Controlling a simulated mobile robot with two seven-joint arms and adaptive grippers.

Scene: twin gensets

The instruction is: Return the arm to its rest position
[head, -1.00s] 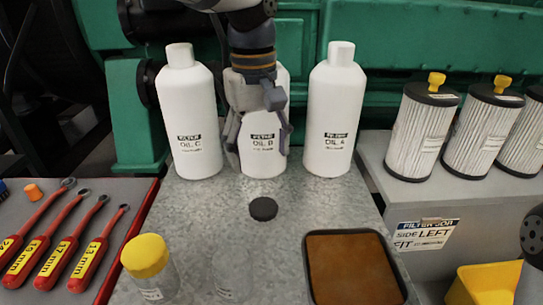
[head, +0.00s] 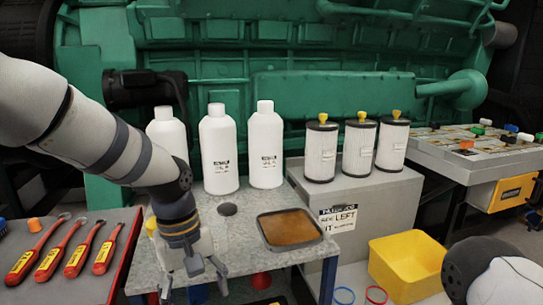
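My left arm comes in from the left, and my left gripper (head: 193,284) hangs fingers down over the front of the metal-topped table (head: 237,248). Three white oil bottles stand upright at the back of the table: the left bottle (head: 166,133), partly behind my arm, the middle bottle (head: 219,150) and the right bottle (head: 266,150). The gripper is apart from the middle and right bottles. Part of my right arm (head: 490,270) shows at the lower right; its gripper is out of view.
A tray with a brown surface (head: 287,229) and a dark round cap (head: 228,209) lie on the table. Several red wrenches (head: 67,250) lie left. Three filters (head: 359,147) stand on a grey box (head: 365,195). A yellow bin (head: 408,266) is at right. The green engine (head: 300,100) is behind.

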